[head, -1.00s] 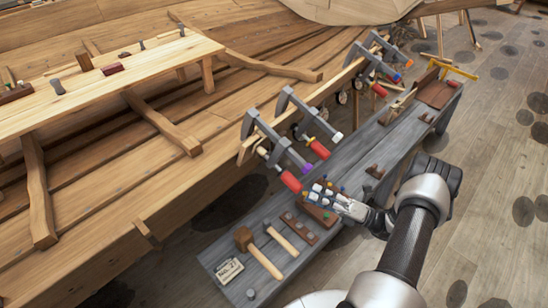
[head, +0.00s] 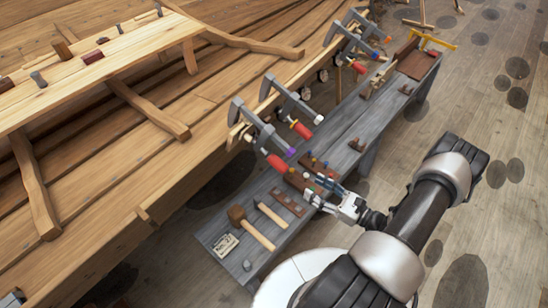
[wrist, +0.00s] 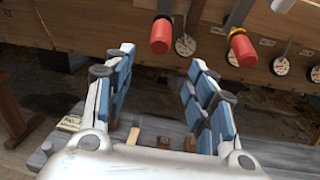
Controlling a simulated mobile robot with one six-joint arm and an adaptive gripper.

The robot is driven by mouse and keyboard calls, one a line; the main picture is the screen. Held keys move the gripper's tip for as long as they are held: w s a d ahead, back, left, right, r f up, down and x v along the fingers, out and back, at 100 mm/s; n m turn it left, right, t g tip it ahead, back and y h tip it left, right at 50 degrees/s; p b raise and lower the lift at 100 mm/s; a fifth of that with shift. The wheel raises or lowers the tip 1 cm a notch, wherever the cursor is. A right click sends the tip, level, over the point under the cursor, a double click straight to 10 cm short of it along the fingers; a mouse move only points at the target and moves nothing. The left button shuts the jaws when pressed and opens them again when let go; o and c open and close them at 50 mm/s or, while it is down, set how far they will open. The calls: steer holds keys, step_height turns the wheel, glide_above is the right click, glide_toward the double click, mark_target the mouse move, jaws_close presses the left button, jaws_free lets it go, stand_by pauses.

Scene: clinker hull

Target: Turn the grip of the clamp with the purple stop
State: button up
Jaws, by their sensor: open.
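The clamp with the purple stop (head: 289,152) is the nearest grey clamp on the hull's plank edge in the head view. Its red grip (head: 277,163) hangs below and left of the stop, above the bench. My gripper (head: 318,190) is open and empty, below and right of that grip and apart from it. In the wrist view, my two blue-padded fingers (wrist: 155,95) are spread, with two red grips beyond them. The left one (wrist: 160,37) appears to be the purple-stop clamp's grip; its stop does not show there.
A neighbouring clamp with a white stop (head: 318,119) and red grip (head: 300,129) is close by. Further clamps have orange and blue stops. Below is a grey bench (head: 330,140) with a mallet (head: 250,226), a hammer (head: 271,214) and small blocks. Open floor lies right.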

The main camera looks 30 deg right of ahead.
mark_target(274, 164)
steer(key=b+x, duration=0.2)
steer(key=x, duration=1.5)
steer(key=shift+w+a, duration=0.1)
steer(key=shift+w, duration=0.05)
steer(key=c, duration=1.1)
